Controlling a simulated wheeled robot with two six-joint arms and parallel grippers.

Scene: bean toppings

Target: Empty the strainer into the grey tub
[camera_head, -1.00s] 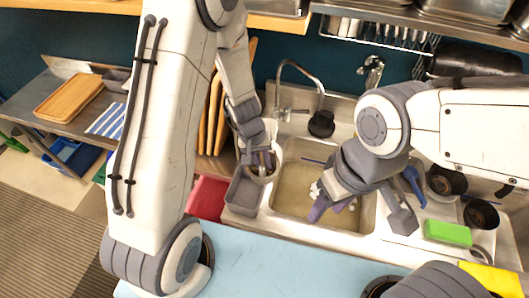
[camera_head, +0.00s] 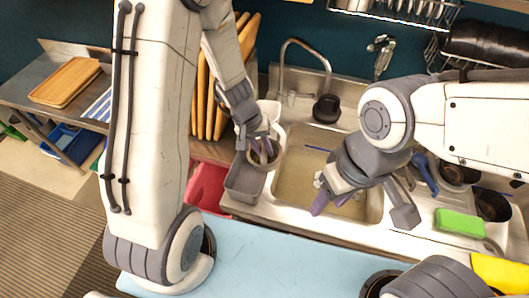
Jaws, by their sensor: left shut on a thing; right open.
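The grey tub (camera_head: 243,184) stands on the counter at the left edge of the sink. My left gripper (camera_head: 259,148) is shut on the strainer (camera_head: 265,160), a small round thing held over the right part of the tub and the sink's left rim. The strainer looks tilted; its contents are too small to make out.
The sink (camera_head: 300,188) holds brownish water. A faucet (camera_head: 305,60) rises behind it. A red bin (camera_head: 204,186) is left of the tub. A green sponge (camera_head: 460,222) and dark cups (camera_head: 493,204) are at the right. Cutting boards (camera_head: 222,80) stand behind my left arm.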

